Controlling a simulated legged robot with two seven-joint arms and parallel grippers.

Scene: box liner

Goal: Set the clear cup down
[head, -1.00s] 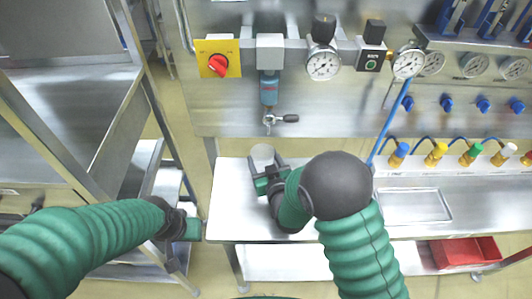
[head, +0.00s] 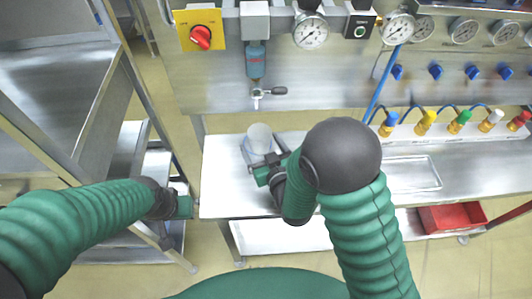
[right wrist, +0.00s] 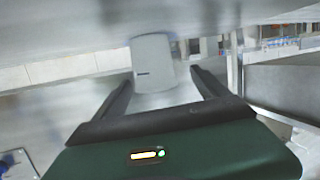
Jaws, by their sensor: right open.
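The clear cup (head: 260,138) is a pale see-through tumbler at the bench's left part, below the tap. It looks upright and seems to stand on the bench top; contact at its base is hidden. My right gripper (head: 263,155) is open, with its dark fingers on either side of the cup's lower part. In the right wrist view the cup (right wrist: 153,62) shows between and beyond the spread fingertips, with no clear grip on it. My left gripper (head: 185,205) is low at the left, beside the bench's left edge and away from the cup; its jaws cannot be made out.
The steel bench (head: 225,190) has free room left and in front of the cup. A tap (head: 262,93) hangs behind and above the cup. A shallow tray (head: 415,172) lies right. A red bin (head: 450,217) is on the lower shelf. A steel rack (head: 75,90) stands left.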

